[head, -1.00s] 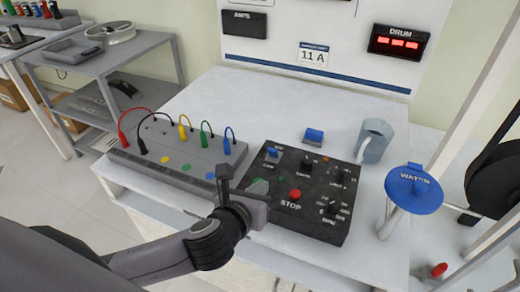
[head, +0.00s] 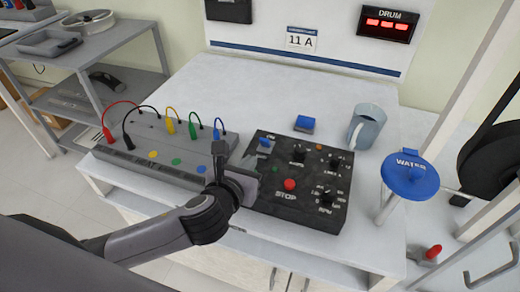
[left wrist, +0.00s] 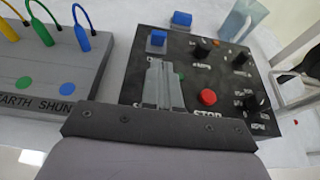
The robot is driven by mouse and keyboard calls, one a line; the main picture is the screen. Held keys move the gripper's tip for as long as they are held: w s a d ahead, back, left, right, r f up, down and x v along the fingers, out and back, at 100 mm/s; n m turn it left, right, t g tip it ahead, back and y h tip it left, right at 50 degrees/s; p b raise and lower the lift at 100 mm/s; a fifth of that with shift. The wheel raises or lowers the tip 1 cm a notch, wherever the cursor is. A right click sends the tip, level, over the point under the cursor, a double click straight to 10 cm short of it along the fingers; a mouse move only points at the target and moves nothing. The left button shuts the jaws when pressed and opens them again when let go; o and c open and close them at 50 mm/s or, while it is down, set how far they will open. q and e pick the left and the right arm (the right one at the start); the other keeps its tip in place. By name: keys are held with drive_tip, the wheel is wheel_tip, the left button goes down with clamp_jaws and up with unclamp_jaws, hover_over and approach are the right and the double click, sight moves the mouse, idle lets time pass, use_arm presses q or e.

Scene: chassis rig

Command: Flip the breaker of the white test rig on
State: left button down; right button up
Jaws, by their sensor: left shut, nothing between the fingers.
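The white test rig (head: 235,95) is a white bench with a white back panel. A black control panel (head: 325,215) lies on it, with a blue switch (head: 265,145) near its far left corner, a red STOP button (head: 290,184) and several black knobs. I cannot read the switch's label or tell its position. My left gripper (head: 248,168) is over the panel's left part, shut and empty. In the left wrist view, its fingers (left wrist: 160,85) point towards the blue switch (left wrist: 157,39), with a small gap showing between them. My right gripper is not in view.
A grey lead box (head: 160,140) with coloured cables stands left of the panel. A blue block (head: 305,123) and a grey-blue mug (head: 366,128) stand behind the panel. A blue WATER disc (head: 410,180) is at right. The bench behind the lead box is clear.

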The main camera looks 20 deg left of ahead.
sight(265, 144)
use_arm(q)
drive_tip(key=x, duration=0.8)
drive_tip(key=shift+w+b, duration=0.15)
drive_tip(key=shift+b, duration=0.2)
drive_tip(key=shift+w, duration=0.1)
